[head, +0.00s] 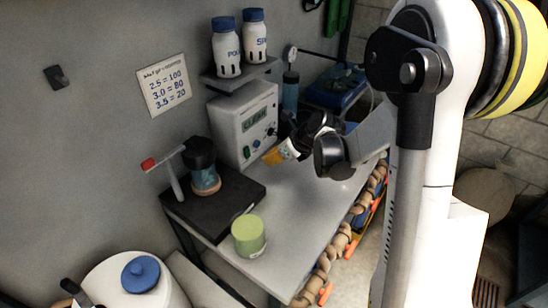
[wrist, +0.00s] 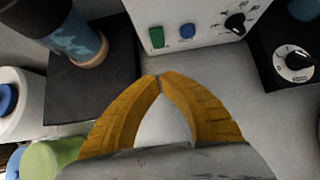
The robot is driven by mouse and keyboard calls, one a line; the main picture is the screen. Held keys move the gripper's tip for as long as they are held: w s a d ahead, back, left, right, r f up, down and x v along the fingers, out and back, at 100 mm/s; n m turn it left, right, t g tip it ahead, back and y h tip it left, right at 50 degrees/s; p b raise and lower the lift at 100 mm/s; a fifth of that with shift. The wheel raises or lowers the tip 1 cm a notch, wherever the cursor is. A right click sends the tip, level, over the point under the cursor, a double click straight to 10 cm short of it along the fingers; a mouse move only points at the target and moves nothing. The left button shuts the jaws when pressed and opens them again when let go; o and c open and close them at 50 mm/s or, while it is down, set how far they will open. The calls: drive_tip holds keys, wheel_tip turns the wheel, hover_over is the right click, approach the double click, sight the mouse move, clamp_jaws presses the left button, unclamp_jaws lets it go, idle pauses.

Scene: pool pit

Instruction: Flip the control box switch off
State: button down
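The control box (head: 232,140) is a white case with a display reading CLEAR, standing against the wall. Its lower front shows in the wrist view (wrist: 205,10). A green rectangular switch (wrist: 156,38) sits on the lower left of that front, beside a blue button (wrist: 187,31) and a black knob (wrist: 236,23). I cannot tell the switch's position. My gripper (wrist: 158,77) has orange fingers with their tips together and nothing visible between them. It is in front of the box, apart from it, with the tips below the switch in the wrist view. In the head view, my gripper (head: 268,157) is just right of the box's lower front.
A black stirrer plate (head: 215,208) with a blue-labelled bottle (head: 204,172) stands left. A green jar (head: 248,236) is at the front edge. Two white bottles (head: 227,50) stand on a shelf above the box. A black dial unit (wrist: 280,40) is right. The table between is clear.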

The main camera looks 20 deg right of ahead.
sight(248, 157)
drive_tip(key=b+x, duration=0.1)
drive_tip(key=x, duration=0.3)
drive_tip(key=shift+f, duration=0.1)
drive_tip(key=w+a, duration=0.1)
drive_tip(key=w+a+b, duration=0.1)
drive_tip(key=shift+w+f, duration=0.35)
drive_tip(key=shift+f, duration=0.05)
drive_tip(key=shift+w+a, duration=0.15)
drive_tip(key=shift+w, duration=0.25)
drive_tip(key=shift+w+a+f+b, duration=0.3)
drive_tip(key=shift+w+f+b, duration=0.2)
drive_tip(key=shift+b, duration=0.15)
drive_tip(key=shift+s+r, duration=0.1)
drive_tip(key=shift+r, duration=0.15)
drive_tip(key=shift+p, duration=0.3)
drive_tip(key=shift+r+p, duration=0.4)
drive_tip(key=shift+r, duration=0.4)
